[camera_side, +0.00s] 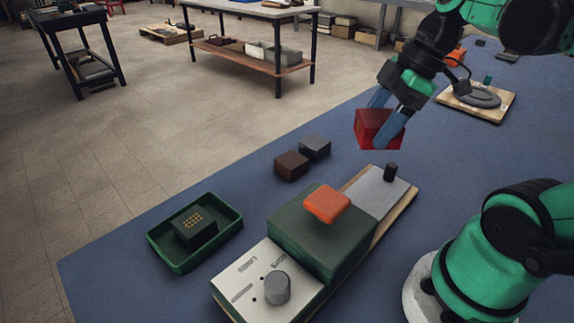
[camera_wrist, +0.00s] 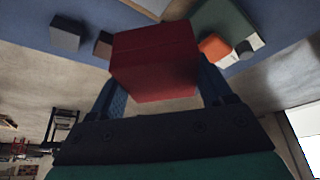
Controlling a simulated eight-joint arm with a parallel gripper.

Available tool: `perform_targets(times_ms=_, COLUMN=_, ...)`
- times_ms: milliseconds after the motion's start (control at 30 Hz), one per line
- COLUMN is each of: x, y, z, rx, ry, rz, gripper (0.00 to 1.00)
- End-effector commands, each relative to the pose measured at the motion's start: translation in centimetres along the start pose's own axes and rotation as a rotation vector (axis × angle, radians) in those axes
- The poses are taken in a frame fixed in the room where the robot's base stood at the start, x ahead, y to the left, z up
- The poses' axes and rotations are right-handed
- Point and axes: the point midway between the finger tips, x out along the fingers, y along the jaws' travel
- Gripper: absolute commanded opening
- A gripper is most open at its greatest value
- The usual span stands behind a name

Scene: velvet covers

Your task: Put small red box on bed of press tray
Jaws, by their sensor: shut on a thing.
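A small red box (camera_side: 371,124) is held in the air between the blue fingers of my gripper (camera_side: 386,122), above the blue table. In the wrist view the red box (camera_wrist: 153,50) fills the space between the two fingers (camera_wrist: 160,88). A press-like device on a wooden base stands below and to the left. It has a dark green block (camera_side: 310,245), an orange piece (camera_side: 327,204) on top, and a flat grey plate (camera_side: 373,191) at its far end. I cannot tell which part is named the press tray. The box is apart from the device.
A dark brown block (camera_side: 291,165) and a dark grey block (camera_side: 315,147) lie left of the device. A wooden board (camera_side: 500,107) lies at the back right.

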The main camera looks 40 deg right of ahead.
Motion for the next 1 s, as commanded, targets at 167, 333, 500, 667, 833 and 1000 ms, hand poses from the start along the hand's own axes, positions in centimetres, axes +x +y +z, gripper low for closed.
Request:
perform_targets(times_ms=167, x=3.6, y=0.0, z=1.5, rx=0.000, ry=0.000, rz=0.001, gripper=0.20)
perform_targets(times_ms=333, x=6.4, y=0.1, z=2.6, rx=0.000, ry=0.000, rz=0.002, gripper=0.20)
perform_targets(times_ms=500, x=8.6, y=0.1, z=3.5, rx=0.000, ry=0.000, rz=0.002, gripper=0.20)
perform_targets(times_ms=667, x=9.8, y=0.2, z=4.0, rx=0.000, ry=0.000, rz=0.002, gripper=0.20)
perform_targets(times_ms=833, x=10.3, y=0.1, z=4.2, rx=0.000, ry=0.000, rz=0.002, gripper=0.20)
perform_targets(times_ms=1000, x=11.3, y=0.1, z=4.7, rx=0.000, ry=0.000, rz=0.002, gripper=0.20)
